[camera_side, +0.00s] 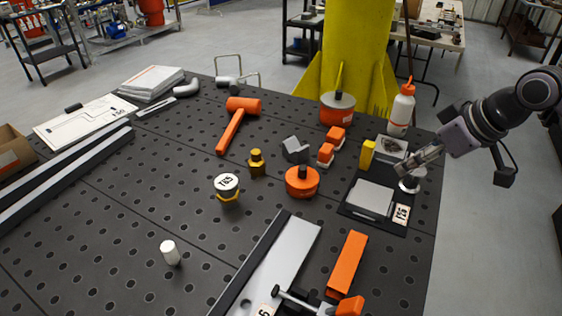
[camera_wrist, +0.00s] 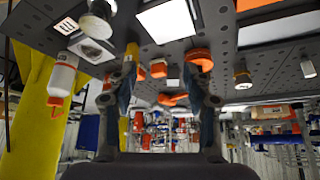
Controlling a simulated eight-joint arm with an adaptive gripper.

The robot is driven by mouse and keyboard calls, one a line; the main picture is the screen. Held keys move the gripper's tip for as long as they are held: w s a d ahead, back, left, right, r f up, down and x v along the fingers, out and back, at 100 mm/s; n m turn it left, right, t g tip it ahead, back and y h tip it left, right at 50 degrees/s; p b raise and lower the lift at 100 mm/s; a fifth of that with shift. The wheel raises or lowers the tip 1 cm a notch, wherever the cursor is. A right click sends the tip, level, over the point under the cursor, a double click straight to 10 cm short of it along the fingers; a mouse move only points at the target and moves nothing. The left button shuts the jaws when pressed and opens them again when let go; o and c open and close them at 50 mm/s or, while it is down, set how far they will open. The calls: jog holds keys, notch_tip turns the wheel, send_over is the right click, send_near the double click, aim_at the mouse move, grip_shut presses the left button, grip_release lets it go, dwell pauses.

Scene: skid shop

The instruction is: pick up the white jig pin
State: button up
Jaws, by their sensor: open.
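The white jig pin (camera_side: 170,252) is a short white cylinder standing upright on the perforated table, at the front left in the side view. What looks like the same pin (camera_wrist: 307,67) shows at the right edge of the wrist view, where the scene appears upside down. My gripper (camera_side: 406,165) is at the far right of the table in the side view, above the black tray and well away from the pin. In the wrist view my gripper (camera_wrist: 160,76) has its two fingers spread apart with nothing held between them.
A grey channel (camera_side: 285,255) and orange bar (camera_side: 347,264) lie right of the pin. The table around the pin is clear. A squeeze bottle (camera_side: 401,110) stands behind the gripper.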

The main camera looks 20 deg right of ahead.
jog(key=w+a+r+n+g+y, duration=0.1)
jog(key=w+a+n, duration=0.1)
jog(key=a, duration=0.4)
jog(key=w+a+r+n, duration=0.1)
jog(key=w+a, duration=0.2)
jog(key=a, duration=0.3)
jog(key=n+g+y, duration=0.1)
jog(key=n+g, duration=0.2)
jog(key=n, duration=0.4)
send_near(173, 247)
jog(key=f, duration=0.2)
jog(key=x, duration=0.4)
jog(key=shift+w+a+f, duration=0.15)
jog(key=shift+w+a, duration=0.15)
jog(key=shift+a, duration=0.2)
jog(key=shift+x, duration=3.15)
jog(key=shift+s, duration=0.15)
jog(key=shift+c, duration=0.3)
grip_shut()
